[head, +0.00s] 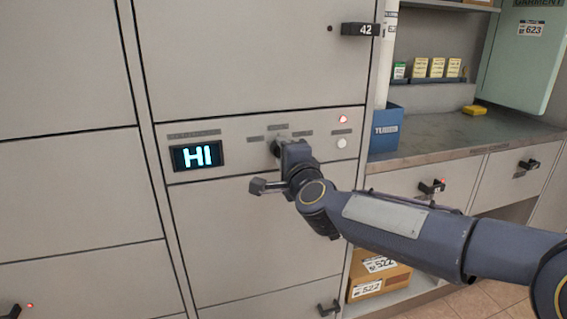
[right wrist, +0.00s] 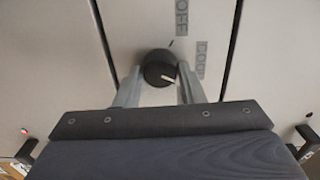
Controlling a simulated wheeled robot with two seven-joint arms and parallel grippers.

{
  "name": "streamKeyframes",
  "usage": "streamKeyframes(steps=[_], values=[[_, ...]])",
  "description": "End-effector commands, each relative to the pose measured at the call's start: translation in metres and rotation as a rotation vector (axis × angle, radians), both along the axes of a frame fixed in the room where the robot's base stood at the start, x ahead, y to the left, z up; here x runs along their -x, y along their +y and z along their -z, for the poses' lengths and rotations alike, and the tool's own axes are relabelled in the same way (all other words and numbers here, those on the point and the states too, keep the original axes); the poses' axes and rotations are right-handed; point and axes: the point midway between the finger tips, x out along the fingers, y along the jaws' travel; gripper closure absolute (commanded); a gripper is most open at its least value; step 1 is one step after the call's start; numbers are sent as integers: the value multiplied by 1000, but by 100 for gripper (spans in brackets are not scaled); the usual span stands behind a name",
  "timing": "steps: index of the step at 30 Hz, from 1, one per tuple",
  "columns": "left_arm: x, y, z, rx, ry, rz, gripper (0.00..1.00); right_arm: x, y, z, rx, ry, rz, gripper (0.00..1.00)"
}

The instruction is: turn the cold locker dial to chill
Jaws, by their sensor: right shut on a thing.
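The cold locker dial (right wrist: 155,66) is a round black knob with a white pointer line on the pale locker panel. In the right wrist view its pointer slants to the lower right. The labels OFF (right wrist: 181,18) and COOL (right wrist: 201,60) show beside it; no chill label is readable. My right gripper (right wrist: 158,78) has its two grey fingers shut on the dial, one on each side. In the head view my right gripper (head: 280,148) hides most of the dial. My left gripper is not in view.
A dark display (head: 196,156) left of the dial reads HI. A red light (head: 343,119) and a white button (head: 342,143) sit to the right. A locker handle (head: 265,186) juts out just below my gripper. A counter with a blue bin (head: 385,128) stands at right.

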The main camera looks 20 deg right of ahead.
Motion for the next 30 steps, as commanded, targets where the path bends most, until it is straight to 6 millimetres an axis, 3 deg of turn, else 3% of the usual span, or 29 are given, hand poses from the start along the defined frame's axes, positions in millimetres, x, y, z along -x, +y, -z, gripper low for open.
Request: streamKeyframes(steps=[15, 30], values=[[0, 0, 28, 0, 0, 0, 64, 0, 0, 2, -414, 15, 0, 87], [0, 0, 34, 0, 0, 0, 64, 0, 0, 1, -543, 21, 1, 87]])
